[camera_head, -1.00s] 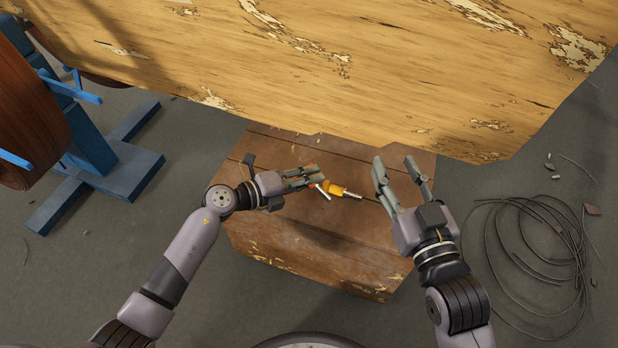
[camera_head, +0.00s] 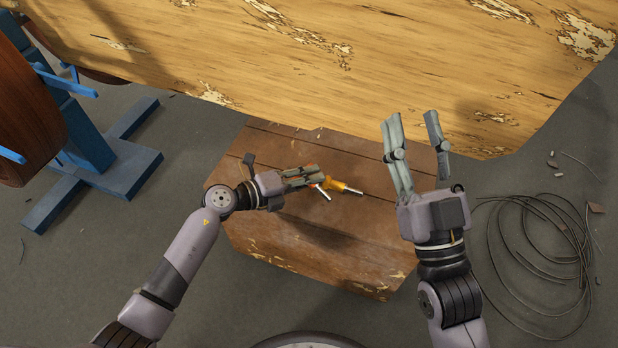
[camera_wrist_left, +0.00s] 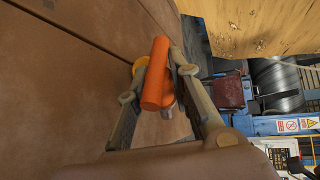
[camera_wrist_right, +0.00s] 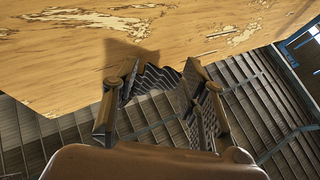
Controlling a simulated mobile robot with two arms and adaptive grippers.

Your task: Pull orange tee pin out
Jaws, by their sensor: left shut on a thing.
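My left gripper (camera_head: 314,178) is shut on the orange tee pin, above the brown wooden box top. In the left wrist view the pin's orange bar (camera_wrist_left: 157,75) lies between the two fingers. In the head view the fingers hide most of it. A yellow piece with a metal tip (camera_head: 342,187) sticks out to the right beyond the fingertips, and a short silver rod (camera_head: 323,193) shows below it. How these join the pin is hidden. My right gripper (camera_head: 412,120) is open and empty, near the edge of the large wooden board.
The large pale wooden board (camera_head: 330,60) overhangs the back of the brown box (camera_head: 310,240). A blue stand (camera_head: 100,165) with a brown reel is at the left. Coiled wire (camera_head: 540,250) lies on the floor at the right. The front of the box top is clear.

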